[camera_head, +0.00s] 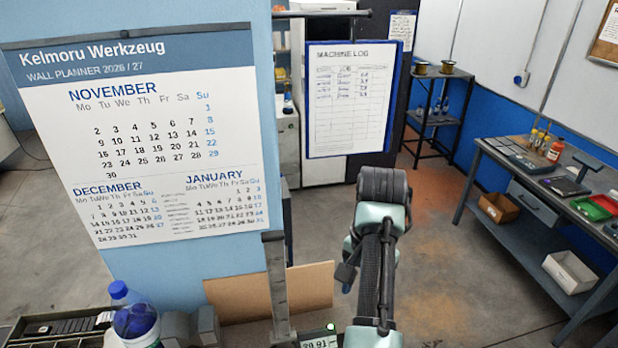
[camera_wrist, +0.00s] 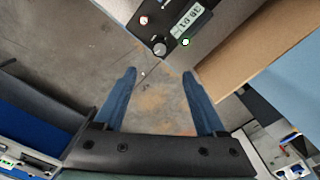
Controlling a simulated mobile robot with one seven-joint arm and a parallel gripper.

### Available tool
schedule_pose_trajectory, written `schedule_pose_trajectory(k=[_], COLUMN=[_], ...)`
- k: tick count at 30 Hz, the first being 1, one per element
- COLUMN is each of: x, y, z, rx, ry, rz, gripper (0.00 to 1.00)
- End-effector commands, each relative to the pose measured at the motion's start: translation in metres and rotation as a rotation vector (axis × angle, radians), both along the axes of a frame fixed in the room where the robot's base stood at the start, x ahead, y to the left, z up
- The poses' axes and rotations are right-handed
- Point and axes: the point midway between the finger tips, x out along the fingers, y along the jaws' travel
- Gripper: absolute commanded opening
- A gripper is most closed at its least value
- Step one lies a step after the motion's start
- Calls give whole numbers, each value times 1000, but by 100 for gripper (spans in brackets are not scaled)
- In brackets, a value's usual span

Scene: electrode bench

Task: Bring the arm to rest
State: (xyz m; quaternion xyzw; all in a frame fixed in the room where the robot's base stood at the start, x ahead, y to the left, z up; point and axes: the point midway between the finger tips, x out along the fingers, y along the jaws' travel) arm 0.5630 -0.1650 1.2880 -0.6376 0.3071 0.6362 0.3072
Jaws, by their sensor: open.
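My gripper (camera_wrist: 160,72) shows in the wrist view with its two blue fingers spread apart. Nothing is between them; bare concrete floor lies beyond. In the head view my arm rises from the bottom centre to a dark rounded joint, and I cannot make out the fingers there. A dark instrument with a lit display (camera_wrist: 188,22) and a knob is ahead of the fingertips in the wrist view, apart from them. Its display also shows at the bottom edge of the head view (camera_head: 319,343).
A wall planner (camera_head: 140,130) hangs on a blue panel at left. A machine log board (camera_head: 350,100) hangs behind my arm. A bottle (camera_head: 122,294) stands at lower left. A workbench (camera_head: 520,178) lines the right wall. Floor (camera_head: 440,260) between is clear.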

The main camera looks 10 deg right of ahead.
Motion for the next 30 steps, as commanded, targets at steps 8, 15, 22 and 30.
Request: schedule_pose_trajectory(k=[8,15,22,30], x=[56,104,60,-72], y=[10,52,106,155], z=[15,119,236,337], rx=[-132,-407,-673,-968], ry=[-350,-985,-1514,-2033], rz=[133,352,465,456], gripper=[73,73,73,73])
